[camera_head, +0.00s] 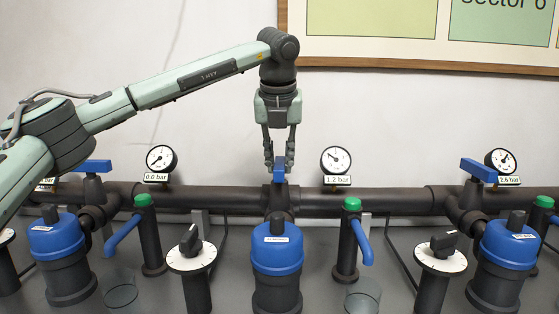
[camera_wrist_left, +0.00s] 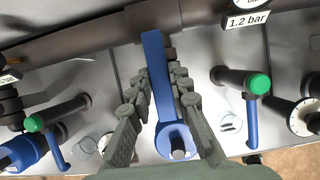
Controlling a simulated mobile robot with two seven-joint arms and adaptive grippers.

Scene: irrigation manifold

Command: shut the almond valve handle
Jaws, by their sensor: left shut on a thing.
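The middle blue valve handle (camera_head: 279,172) sits on top of the dark pipework, behind a blue-capped filter (camera_head: 277,248). The filter's label is too small to read, so I cannot confirm the name almond. The handle appears nearly end-on in the head view. In the left wrist view the handle (camera_wrist_left: 157,75) is a long blue bar running from the pipe toward the filter cap (camera_wrist_left: 176,141). My left gripper (camera_head: 279,166) comes down from above, its fingers on either side of the bar, shut on it. My right gripper is not in view.
Other blue valve handles stand left (camera_head: 95,166) and right (camera_head: 478,170). Gauges (camera_head: 336,160) rise behind the main pipe (camera_head: 380,200). Green-topped posts with blue levers (camera_head: 350,235), black-knobbed dials (camera_head: 192,255) and clear cups (camera_head: 362,297) stand in front.

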